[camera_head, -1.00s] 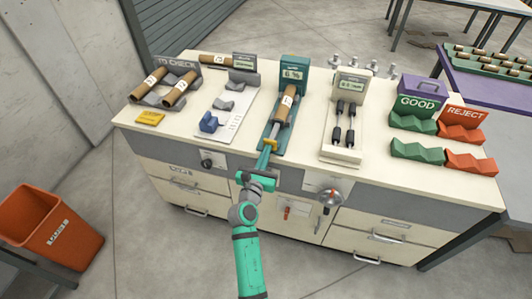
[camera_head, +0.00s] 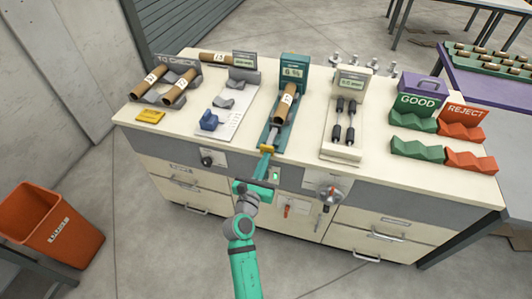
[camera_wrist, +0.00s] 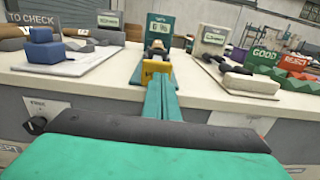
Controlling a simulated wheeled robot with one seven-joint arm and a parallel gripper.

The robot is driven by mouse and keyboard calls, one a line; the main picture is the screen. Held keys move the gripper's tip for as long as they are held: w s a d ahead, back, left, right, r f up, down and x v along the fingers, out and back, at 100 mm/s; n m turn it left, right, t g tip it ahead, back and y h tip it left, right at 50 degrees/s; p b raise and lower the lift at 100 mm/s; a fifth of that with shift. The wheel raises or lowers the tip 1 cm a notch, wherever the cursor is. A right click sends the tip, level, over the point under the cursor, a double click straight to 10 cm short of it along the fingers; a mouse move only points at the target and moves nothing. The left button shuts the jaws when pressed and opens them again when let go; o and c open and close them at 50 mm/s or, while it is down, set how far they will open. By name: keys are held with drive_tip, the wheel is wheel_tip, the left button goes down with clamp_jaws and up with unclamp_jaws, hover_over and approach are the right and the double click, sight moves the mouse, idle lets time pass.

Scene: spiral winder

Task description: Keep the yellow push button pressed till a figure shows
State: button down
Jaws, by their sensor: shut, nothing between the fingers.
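The yellow push button (camera_head: 267,148) is at the front end of the teal measuring stand (camera_head: 276,132), near the bench's front edge. It also shows in the wrist view (camera_wrist: 154,74). My gripper (camera_head: 265,156) is shut and empty, its fingers pointing at the button from the front. In the wrist view the fingertips (camera_wrist: 159,82) meet or nearly meet the button; contact cannot be told. A brown tube (camera_head: 285,103) with a white label lies on the stand behind a metal rod. The stand's display (camera_head: 292,72) is lit with a figure resembling 0.96.
To the left are a grey rack with tubes (camera_head: 180,92) and a white fixture (camera_head: 228,115). To the right are a second meter (camera_head: 350,85) and green and red trays (camera_head: 415,150). Drawers and knobs line the bench front. An orange bin (camera_head: 50,225) stands left.

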drive_tip(key=v, duration=0.9)
drive_tip(key=shift+a, duration=0.45)
idle(0.4)
drive_tip(key=s+f+m+g+y, duration=0.1)
drive_tip(key=s+f+m+y, duration=0.1)
drive_tip(key=s+f+m, duration=0.35)
drive_tip(key=s+f+m+y, duration=0.2)
drive_tip(key=s+m, duration=0.1)
drive_tip(key=s, duration=0.5)
drive_tip(key=s+f+m+g+y, duration=0.1)
drive_tip(key=s+f+m+y, duration=0.15)
drive_tip(key=s+m, duration=0.35)
drive_tip(key=s+d+r+m, duration=0.1)
drive_tip(key=s+r+m, duration=0.2)
drive_tip(key=s+m, duration=0.6)
drive_tip(key=s+d+r+m, duration=0.1)
drive_tip(key=s+r+m, duration=0.3)
drive_tip(key=s+m, duration=0.4)
drive_tip(key=shift+s+r+m+h, duration=0.2)
drive_tip(key=shift+s+m+h, duration=0.15)
drive_tip(key=shift+s, duration=0.9)
